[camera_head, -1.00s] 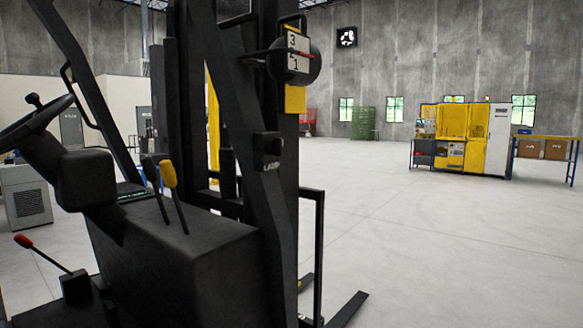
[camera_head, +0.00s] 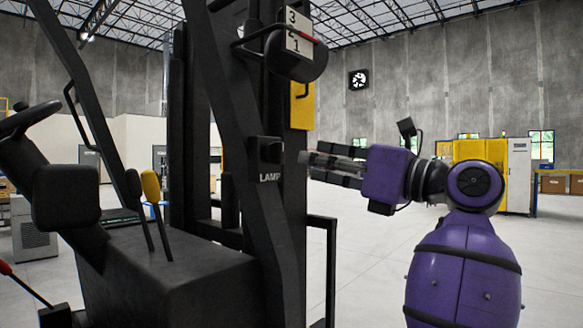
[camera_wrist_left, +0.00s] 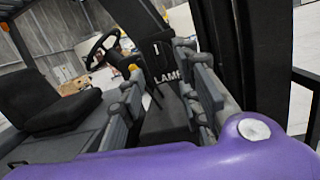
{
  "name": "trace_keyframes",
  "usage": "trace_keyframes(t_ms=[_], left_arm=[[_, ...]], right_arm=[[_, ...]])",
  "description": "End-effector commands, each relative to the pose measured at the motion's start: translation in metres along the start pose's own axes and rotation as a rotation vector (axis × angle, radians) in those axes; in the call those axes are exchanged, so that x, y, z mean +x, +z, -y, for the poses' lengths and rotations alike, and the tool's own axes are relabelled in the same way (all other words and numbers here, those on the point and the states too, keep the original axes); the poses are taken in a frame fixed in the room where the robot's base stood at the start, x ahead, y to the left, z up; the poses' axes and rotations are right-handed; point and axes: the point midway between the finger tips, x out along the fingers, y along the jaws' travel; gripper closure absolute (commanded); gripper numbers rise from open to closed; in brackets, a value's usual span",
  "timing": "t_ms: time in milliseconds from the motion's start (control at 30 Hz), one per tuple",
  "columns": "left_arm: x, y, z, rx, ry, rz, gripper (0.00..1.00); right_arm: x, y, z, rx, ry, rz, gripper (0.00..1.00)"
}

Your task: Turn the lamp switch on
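The lamp switch (camera_head: 266,149) is a small black box on the dark slanted post of the forklift, with a white LAMP label (camera_head: 270,177) under it. The LAMP label (camera_wrist_left: 166,76) also shows in the left wrist view, between the fingers. My left gripper (camera_head: 308,166) is just right of the switch in the head view, its fingers pointing left towards the post. In the left wrist view its fingers (camera_wrist_left: 160,62) are apart with nothing between them. Contact with the switch cannot be told. My right gripper is in neither view.
Levers, one with a yellow knob (camera_head: 150,186), stand at the left. A dark mast bar (camera_head: 326,265) rises below my left arm. Floor (camera_head: 370,260) to the right is open.

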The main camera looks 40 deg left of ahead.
Motion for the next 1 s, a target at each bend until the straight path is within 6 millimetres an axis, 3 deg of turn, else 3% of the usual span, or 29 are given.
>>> trace_keyframes(t_ms=[267,700,1000], left_arm=[[0.001,0.014,-0.007,-0.118,-0.055,-0.161,0.69],[0.063,0.006,-0.004,-0.119,-0.053,-0.160,0.69],[0.073,0.003,-0.003,-0.118,-0.056,-0.159,0.69]], right_arm=[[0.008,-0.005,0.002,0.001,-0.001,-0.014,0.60],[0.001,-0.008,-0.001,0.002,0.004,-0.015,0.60],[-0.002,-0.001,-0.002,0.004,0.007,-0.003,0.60]])
